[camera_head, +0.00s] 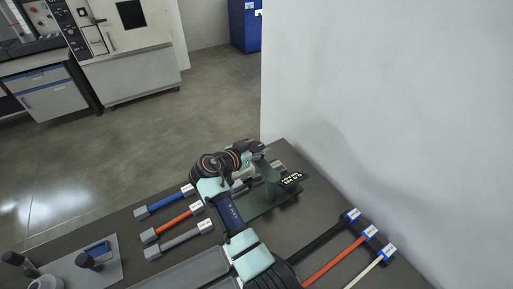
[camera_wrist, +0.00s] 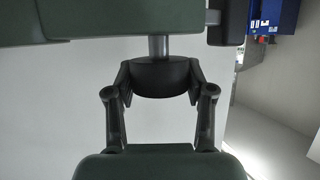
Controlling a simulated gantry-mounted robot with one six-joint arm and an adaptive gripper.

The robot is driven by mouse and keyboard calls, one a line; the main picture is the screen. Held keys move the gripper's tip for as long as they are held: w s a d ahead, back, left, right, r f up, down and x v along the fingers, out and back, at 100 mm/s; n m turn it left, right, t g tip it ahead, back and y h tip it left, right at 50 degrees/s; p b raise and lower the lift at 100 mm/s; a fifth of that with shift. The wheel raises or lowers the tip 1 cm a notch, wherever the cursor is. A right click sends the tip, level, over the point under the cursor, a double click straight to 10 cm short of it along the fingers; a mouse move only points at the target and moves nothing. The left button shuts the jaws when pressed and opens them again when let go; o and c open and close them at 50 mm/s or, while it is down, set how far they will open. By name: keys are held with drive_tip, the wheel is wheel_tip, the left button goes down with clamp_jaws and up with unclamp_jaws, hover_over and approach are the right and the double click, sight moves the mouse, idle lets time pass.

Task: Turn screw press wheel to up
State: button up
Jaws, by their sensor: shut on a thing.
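The screw press (camera_head: 268,172) is dark green and stands near the far end of the dark table, partly behind my arm. In the wrist view its green body (camera_wrist: 130,18) crosses the top, with a grey shaft (camera_wrist: 158,47) joining it to a black round wheel (camera_wrist: 160,80). My gripper (camera_wrist: 160,72) has one finger on each side of the wheel and is shut on it. In the head view my gripper (camera_head: 256,148) is at the press, and the wheel cannot be made out there. A dark green block along the wrist view's bottom edge is unclear.
Blue, red and grey cable samples (camera_head: 174,217) lie left of my arm; black, red and white ones (camera_head: 338,258) lie right. A small black box with lit digits (camera_head: 290,181) is beside the press. A white wall (camera_head: 400,110) stands close on the right.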

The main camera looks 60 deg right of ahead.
drive_tip(key=shift+r+t+p, duration=0.15)
drive_tip(key=shift+t+p, duration=0.15)
drive_tip(key=n+t+p, duration=0.1)
drive_tip(key=p, duration=0.1)
drive_tip(key=n+t+p, duration=0.2)
drive_tip(key=shift+s+r, duration=0.15)
drive_tip(key=n+t+y+p, duration=0.1)
drive_tip(key=n+t+p, duration=0.3)
drive_tip(key=p, duration=0.2)
drive_tip(key=shift+r+t+p, duration=0.15)
drive_tip(key=shift+t+p, duration=0.15)
drive_tip(key=shift+t, duration=0.1)
drive_tip(key=n+t+y+p, duration=0.1)
drive_tip(key=n+t+p, duration=0.1)
drive_tip(key=p, duration=0.2)
drive_tip(key=shift+d+n+t, duration=0.1)
drive_tip(key=shift+n+t, duration=0.2)
drive_tip(key=shift+n, duration=0.1)
drive_tip(key=shift+f+n+t+y+p, duration=0.3)
drive_tip(key=shift+n+t+y+p, duration=0.1)
drive_tip(key=shift+y+p, duration=0.15)
drive_tip(key=shift+f, duration=0.15)
drive_tip(key=o, duration=1.2)
drive_tip(key=shift+c, duration=0.2)
